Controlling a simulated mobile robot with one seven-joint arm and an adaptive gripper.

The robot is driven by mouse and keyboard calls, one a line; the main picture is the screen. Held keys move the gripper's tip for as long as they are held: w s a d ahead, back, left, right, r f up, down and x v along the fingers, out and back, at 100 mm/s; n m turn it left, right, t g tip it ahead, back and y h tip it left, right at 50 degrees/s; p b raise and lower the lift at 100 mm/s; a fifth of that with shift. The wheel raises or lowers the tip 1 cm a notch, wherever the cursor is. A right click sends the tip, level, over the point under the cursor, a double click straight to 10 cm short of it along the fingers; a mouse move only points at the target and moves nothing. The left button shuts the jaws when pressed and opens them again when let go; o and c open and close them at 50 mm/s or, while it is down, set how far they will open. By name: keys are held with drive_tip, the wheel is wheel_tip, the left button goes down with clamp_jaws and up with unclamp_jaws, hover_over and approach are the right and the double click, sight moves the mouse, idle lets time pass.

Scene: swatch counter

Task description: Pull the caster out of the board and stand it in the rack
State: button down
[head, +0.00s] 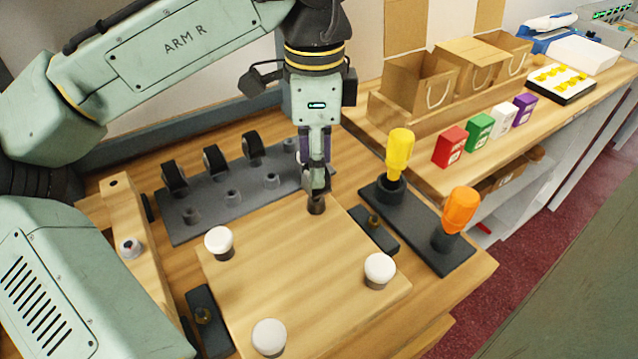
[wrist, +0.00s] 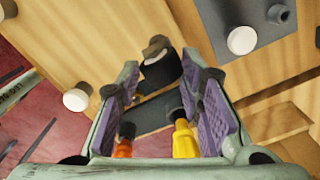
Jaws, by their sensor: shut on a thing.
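My gripper (head: 317,186) points down at the far corner of the wooden board (head: 300,260), its fingers shut on the dark caster. The caster's lower part (head: 316,205) shows below the fingertips at the board's surface; the fingers hide much of the rest. I cannot tell whether it is still seated or just clear of the board. In the wrist view the caster's black wheel (wrist: 161,71) shows between the purple-padded fingers (wrist: 160,85). The dark rack (head: 215,232) lies behind and left of the board. Several black casters (head: 213,160) stand along its back row; its front sockets look empty.
White-topped pegs (head: 218,240) stand at the board's other corners. Yellow (head: 399,150) and orange (head: 460,210) handled tools stand in a dark holder at right. A wooden block (head: 135,235) stands left of the rack. Paper bags (head: 420,80) and coloured boxes (head: 450,146) are farther right.

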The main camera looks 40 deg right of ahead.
drive_tip(key=shift+r, duration=0.3)
drive_tip(key=shift+r+p, duration=0.35)
drive_tip(key=shift+p, duration=0.3)
drive_tip(key=shift+r+p, duration=0.9)
